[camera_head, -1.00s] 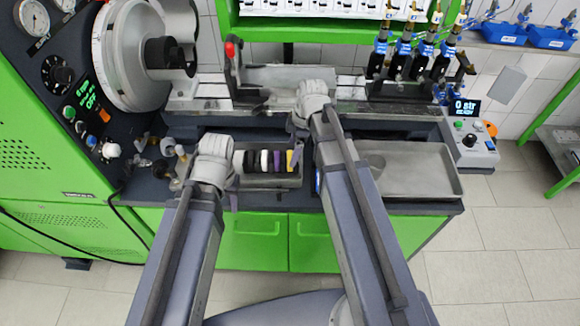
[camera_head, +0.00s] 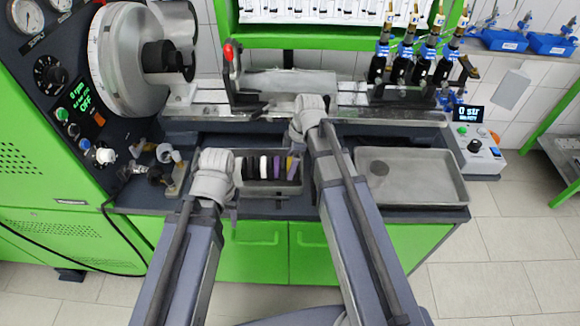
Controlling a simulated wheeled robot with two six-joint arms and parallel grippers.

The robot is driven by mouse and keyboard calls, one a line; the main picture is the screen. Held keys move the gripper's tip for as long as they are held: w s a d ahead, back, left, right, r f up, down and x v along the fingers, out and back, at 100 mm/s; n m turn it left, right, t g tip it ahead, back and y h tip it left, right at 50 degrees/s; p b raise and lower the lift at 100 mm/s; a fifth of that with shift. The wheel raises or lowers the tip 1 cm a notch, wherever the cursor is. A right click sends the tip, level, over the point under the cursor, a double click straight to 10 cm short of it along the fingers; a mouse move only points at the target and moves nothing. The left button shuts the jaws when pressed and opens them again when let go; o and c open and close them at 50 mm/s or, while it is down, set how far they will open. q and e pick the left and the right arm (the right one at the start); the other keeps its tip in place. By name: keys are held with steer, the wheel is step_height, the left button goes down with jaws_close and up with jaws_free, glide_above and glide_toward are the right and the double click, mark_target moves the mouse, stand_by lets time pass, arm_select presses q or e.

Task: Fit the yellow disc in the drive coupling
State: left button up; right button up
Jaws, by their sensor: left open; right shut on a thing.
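The yellow disc (camera_head: 291,165) stands at the right end of a row of discs in the small grey tray (camera_head: 270,189). My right gripper (camera_head: 293,152) reaches down over that end of the tray and is shut on the yellow disc, which it partly hides. My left gripper (camera_head: 234,203) is open and empty at the front left corner of the tray, its fingers partly hidden by its wrist. The dark drive coupling (camera_head: 160,56) sits in front of the large grey wheel at the upper left; its inside cannot be made out.
Black, white and purple discs (camera_head: 276,166) stand beside the yellow one. A wide grey tray (camera_head: 430,194) lies to the right, mostly bare. The bench rail (camera_head: 385,115) runs behind, with a red-topped lever (camera_head: 229,52). Metal fittings (camera_head: 163,165) lie at the left.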

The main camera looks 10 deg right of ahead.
steer(key=shift+c, duration=0.5)
steer(key=shift+r, duration=0.1)
steer(key=shift+r+p, duration=3.4)
steer(key=shift+p, duration=0.1)
steer(key=shift+r, duration=0.15)
step_height(320, 180, up, 6)
steer(key=p, duration=0.7)
step_height(320, 180, down, 6)
steer(key=b, duration=0.7)
steer(key=shift+f, duration=0.25)
steer(key=shift+s, duration=0.1)
